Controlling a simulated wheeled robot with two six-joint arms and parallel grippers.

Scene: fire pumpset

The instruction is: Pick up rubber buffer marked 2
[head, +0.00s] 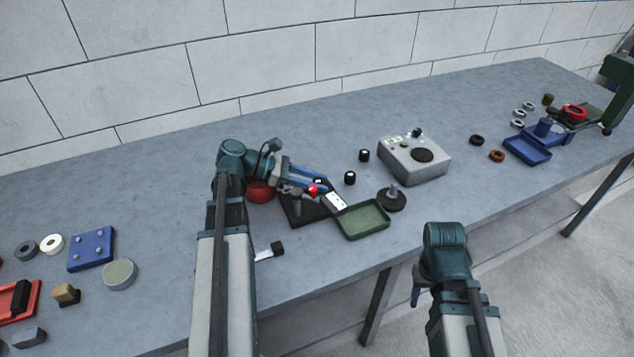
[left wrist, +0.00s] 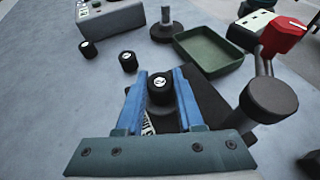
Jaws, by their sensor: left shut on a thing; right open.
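My left gripper (head: 324,186) is shut on a black rubber buffer (left wrist: 160,88), which stands upright between the blue fingertips in the left wrist view. It has a white mark on top, too small to read surely. In the head view the fingers hide this buffer. Two more black buffers stand on the bench: a nearer one (head: 350,178), also in the wrist view (left wrist: 128,62), and a farther one (head: 364,155), also in the wrist view (left wrist: 88,48). My right gripper (head: 416,297) is partly in view, open, low in front of the bench.
A dark base (head: 295,214) with a red-topped part (left wrist: 283,36) lies beside the left gripper. A green tray (head: 363,220), a black disc with a post (head: 391,199) and a grey box (head: 414,158) stand to the right. Bare bench (head: 150,190) lies to the left.

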